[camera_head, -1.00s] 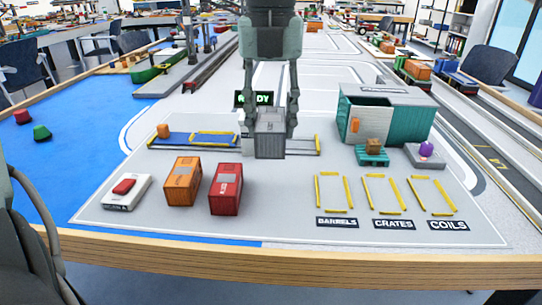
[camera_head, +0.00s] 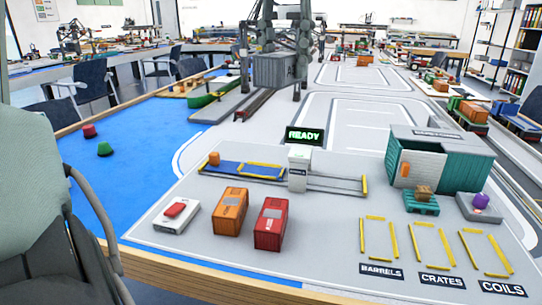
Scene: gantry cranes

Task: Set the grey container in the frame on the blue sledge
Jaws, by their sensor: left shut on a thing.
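The grey container (camera_head: 275,71) hangs level in my left gripper (camera_head: 276,56) at the top middle of the head view. The fingers are shut on it from both sides, and it is clear of the table surface. The blue sledge (camera_head: 207,166) lies on a rail in the middle of the table. A yellow frame (camera_head: 261,164) marks its right part, and the frame looks empty. An orange block (camera_head: 214,158) sits at the sledge's left end. The container shows above and beyond the sledge in the picture. My right gripper is out of view.
A white post (camera_head: 298,170) stands at the frame's right, with a lit READY sign (camera_head: 304,136) behind. Orange (camera_head: 230,211) and red (camera_head: 270,224) containers and a switch box (camera_head: 177,216) stand in front. A teal shed (camera_head: 463,163) is at right.

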